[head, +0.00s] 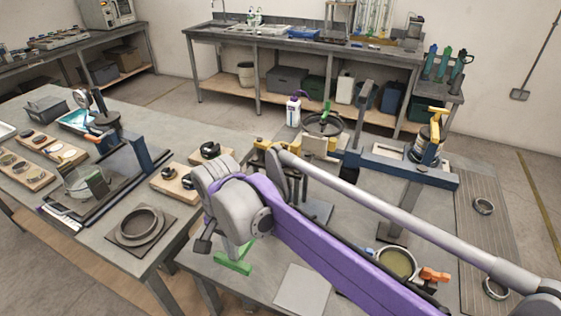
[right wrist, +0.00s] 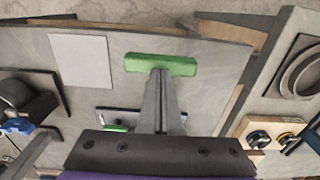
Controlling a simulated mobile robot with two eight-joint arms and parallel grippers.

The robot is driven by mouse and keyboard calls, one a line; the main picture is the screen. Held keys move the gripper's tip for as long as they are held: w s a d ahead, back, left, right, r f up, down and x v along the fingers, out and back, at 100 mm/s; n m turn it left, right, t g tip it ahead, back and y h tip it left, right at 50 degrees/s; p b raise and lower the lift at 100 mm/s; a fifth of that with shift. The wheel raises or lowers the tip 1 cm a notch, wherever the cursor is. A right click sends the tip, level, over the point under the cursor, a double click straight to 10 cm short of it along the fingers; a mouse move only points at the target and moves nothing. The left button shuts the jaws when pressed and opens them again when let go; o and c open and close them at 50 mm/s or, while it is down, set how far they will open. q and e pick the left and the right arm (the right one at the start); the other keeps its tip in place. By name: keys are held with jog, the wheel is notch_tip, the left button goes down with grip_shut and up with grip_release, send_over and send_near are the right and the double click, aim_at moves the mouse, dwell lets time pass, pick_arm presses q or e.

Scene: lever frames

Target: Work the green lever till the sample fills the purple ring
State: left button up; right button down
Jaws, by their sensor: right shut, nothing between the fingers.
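A green bar, which looks like the green lever's handle (head: 233,266), is near the front edge of the nearer table in the head view, partly behind my wrist. It shows as a crossbar in the right wrist view (right wrist: 160,64). My right gripper (right wrist: 160,78) is shut and empty, its grey fingertips at the bar's middle; I cannot tell whether they touch it. A smaller green part (right wrist: 117,127) shows beside my wrist in that view. I make out no purple ring or sample; my purple arm hides much of the table's middle. My left gripper is not in view.
A pale square plate (head: 302,290) lies right of the green bar. A tan-filled round cup (head: 397,263) and an orange handle (head: 435,274) are beyond my arm. A grey ring on a plate (head: 140,226) lies on the left table. A blue beam (head: 405,169) stands behind.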

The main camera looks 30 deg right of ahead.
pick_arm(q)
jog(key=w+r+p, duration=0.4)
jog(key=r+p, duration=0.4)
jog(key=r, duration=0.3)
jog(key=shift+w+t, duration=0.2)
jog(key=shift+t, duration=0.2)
pick_arm(e)
notch_tip(320, 180, up, 14)
jog(key=w+d, duration=0.1)
jog(key=shift+w+d, duration=0.25)
jog(key=shift+d, duration=0.05)
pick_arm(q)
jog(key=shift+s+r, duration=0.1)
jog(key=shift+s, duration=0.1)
pick_arm(e)
jog(key=shift+s+r, duration=0.1)
jog(key=shift+s, duration=0.1)
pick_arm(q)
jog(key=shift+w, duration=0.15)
pick_arm(e)
jog(key=shift+w, duration=0.15)
